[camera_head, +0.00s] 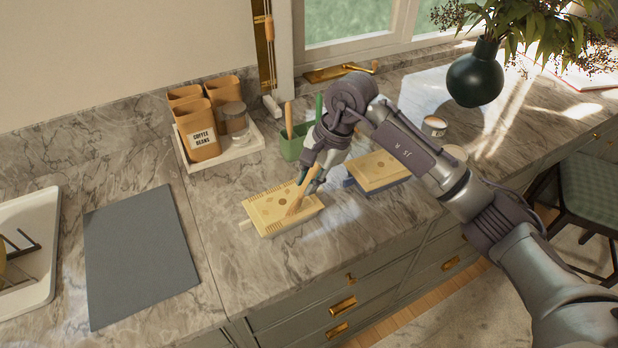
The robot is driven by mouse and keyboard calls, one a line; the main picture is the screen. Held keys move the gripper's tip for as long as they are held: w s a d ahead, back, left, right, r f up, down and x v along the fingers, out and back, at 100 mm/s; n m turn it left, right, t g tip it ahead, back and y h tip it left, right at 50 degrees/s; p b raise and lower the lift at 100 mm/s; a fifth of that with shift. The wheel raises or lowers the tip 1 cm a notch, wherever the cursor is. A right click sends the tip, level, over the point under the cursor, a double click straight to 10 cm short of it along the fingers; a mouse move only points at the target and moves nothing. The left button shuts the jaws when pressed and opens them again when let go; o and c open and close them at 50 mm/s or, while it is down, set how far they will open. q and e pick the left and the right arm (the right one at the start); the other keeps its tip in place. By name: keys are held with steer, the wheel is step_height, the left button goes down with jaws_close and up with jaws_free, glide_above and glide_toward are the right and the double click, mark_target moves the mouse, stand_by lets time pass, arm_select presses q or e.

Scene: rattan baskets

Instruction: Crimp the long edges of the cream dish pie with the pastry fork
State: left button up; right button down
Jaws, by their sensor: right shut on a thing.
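The cream dish pie (268,211) lies on the marble counter, with crimp-like marks along parts of its edges. My right gripper (312,178) is above the right part of this pie, shut on the pastry fork (299,198). The fork is light wood and tilted, its lower end at or just above the pie's top near the front long edge; I cannot tell whether it touches. The gripper hides part of the fork. My left gripper is not in view.
A second pie in a blue dish (349,182) sits to the right, partly behind my arm. A green holder (291,147) with upright handles stands behind. A white tray (223,158) bears canisters and a jar. A grey mat (140,255) lies left; the counter between is clear.

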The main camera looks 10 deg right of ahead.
steer(key=shift+f+b, duration=0.6)
stand_by(0.7)
steer(key=shift+s+f+b, duration=0.15)
steer(key=shift+b, duration=0.3)
stand_by(1.8)
steer(key=shift+w+r+p, duration=0.2)
steer(key=shift+r+p, duration=0.2)
steer(key=shift+r, duration=0.6)
steer(key=shift+r+p, duration=0.85)
steer(key=shift+r, duration=1.8)
